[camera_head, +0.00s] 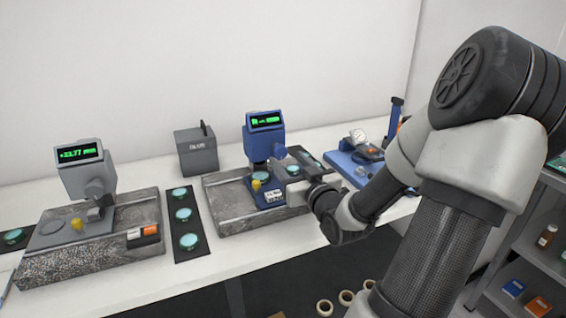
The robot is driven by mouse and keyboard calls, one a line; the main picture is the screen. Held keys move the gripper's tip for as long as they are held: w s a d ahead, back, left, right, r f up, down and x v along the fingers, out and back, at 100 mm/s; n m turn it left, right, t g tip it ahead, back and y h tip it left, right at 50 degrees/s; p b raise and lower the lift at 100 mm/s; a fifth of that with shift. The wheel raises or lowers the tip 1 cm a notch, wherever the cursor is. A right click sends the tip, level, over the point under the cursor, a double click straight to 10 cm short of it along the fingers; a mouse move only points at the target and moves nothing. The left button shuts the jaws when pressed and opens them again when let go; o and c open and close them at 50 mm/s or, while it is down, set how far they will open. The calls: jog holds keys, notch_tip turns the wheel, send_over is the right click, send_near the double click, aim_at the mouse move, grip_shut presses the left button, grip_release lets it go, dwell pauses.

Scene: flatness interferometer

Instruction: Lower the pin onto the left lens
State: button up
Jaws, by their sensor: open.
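My gripper (291,190) reaches in from the right over the granite base of the blue gauge (264,137), near its yellow knob (256,185). The fingers are small here and partly hidden by my wrist; nothing is seen held between them. The blue gauge has a lit green display. One teal lens (261,176) shows just below its head, and another teal lens (293,170) lies to the right, close to my gripper. The measuring pin is too small to make out, and I cannot tell whether it touches a lens.
A grey gauge (82,170) with a lit display stands on a granite base (90,255) at left. A dark strip (188,257) with several teal lenses lies between the bases. A grey box (196,152) stands behind. A blue dial-gauge stand (352,170) is at right, behind my arm.

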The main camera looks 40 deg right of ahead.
aim_at(282, 154)
jog(key=shift+x, duration=2.2)
jog(key=shift+c, duration=0.3)
jog(key=shift+b, duration=0.3)
jog(key=c, duration=1)
